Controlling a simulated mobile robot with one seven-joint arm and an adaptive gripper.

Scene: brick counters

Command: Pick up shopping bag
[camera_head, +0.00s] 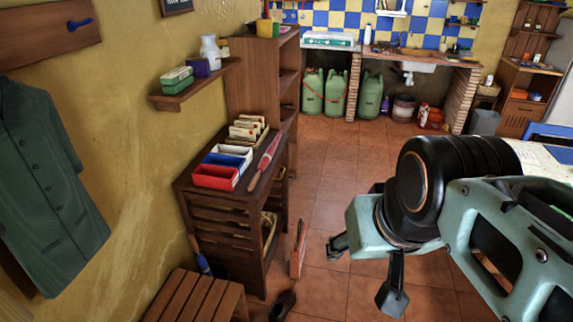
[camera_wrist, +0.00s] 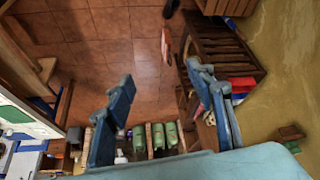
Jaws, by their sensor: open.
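No item is plainly a shopping bag. A thin orange-red item (camera_head: 299,248) stands on the tiled floor beside the wooden cabinet's right side and may be the bag, seen nearly edge-on. It also shows small in the wrist view (camera_wrist: 187,46), above the fingertips. My gripper (camera_head: 365,271) is in the right half of the head view, fingers spread and empty, pointing down over the floor. In the wrist view my gripper (camera_wrist: 160,72) has a wide gap between its blue-grey fingers, with only floor seen between the tips. It is apart from the orange-red item.
The wooden cabinet (camera_head: 222,205) carries red, white and blue trays. A slatted bench (camera_head: 197,299) and dark shoe (camera_head: 282,305) are at the front. Green gas bottles (camera_head: 336,93) stand under the far counter. The middle floor is clear.

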